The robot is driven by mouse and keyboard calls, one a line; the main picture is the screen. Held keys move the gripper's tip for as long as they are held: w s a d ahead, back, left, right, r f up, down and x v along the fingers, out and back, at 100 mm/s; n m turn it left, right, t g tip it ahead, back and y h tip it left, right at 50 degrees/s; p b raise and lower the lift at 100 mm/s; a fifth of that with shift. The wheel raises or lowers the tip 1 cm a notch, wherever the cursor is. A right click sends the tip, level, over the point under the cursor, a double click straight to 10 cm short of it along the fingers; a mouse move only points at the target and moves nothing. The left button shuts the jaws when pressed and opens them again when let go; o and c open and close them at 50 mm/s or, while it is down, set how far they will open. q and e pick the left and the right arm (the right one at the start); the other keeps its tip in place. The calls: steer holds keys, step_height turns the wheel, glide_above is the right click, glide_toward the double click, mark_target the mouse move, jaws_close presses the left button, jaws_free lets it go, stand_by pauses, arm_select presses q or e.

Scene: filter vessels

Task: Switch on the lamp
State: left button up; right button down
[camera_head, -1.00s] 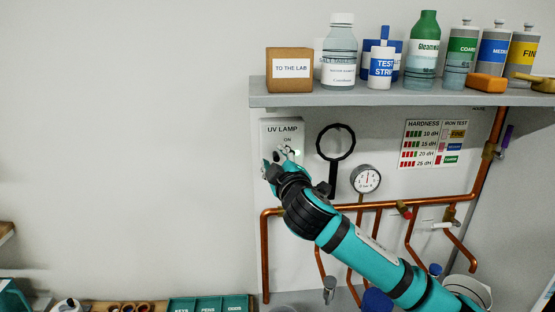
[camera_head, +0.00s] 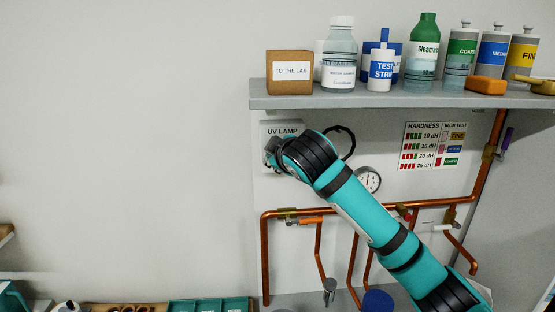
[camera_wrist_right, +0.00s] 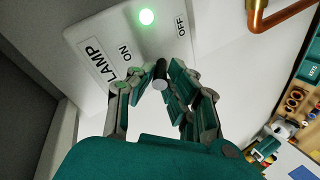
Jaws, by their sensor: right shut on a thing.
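The UV lamp switch box (camera_head: 270,129) is a pale panel on the wall under the shelf, partly hidden in the head view by my right arm. In the right wrist view the box (camera_wrist_right: 92,38) shows ON and OFF labels, a glowing green light (camera_wrist_right: 146,17) and a dark, pale-tipped switch lever (camera_wrist_right: 160,72). My right gripper (camera_wrist_right: 157,79) has its fingers on either side of the lever and is shut on it. In the head view that gripper (camera_head: 271,154) is mostly hidden behind its wrist. I cannot tell the lever's exact position. My left gripper is not in view.
A shelf (camera_head: 380,98) with a cardboard box (camera_head: 289,72) and several bottles juts out above my right arm. The wall at left is clear.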

steer(key=shift+w+g, duration=0.1)
steer(key=shift+g, duration=0.2)
steer(key=c, duration=1.3)
jaws_free()
steer(key=shift+c, duration=0.2)
steer(key=shift+r, duration=0.1)
steer(key=v, duration=1.2)
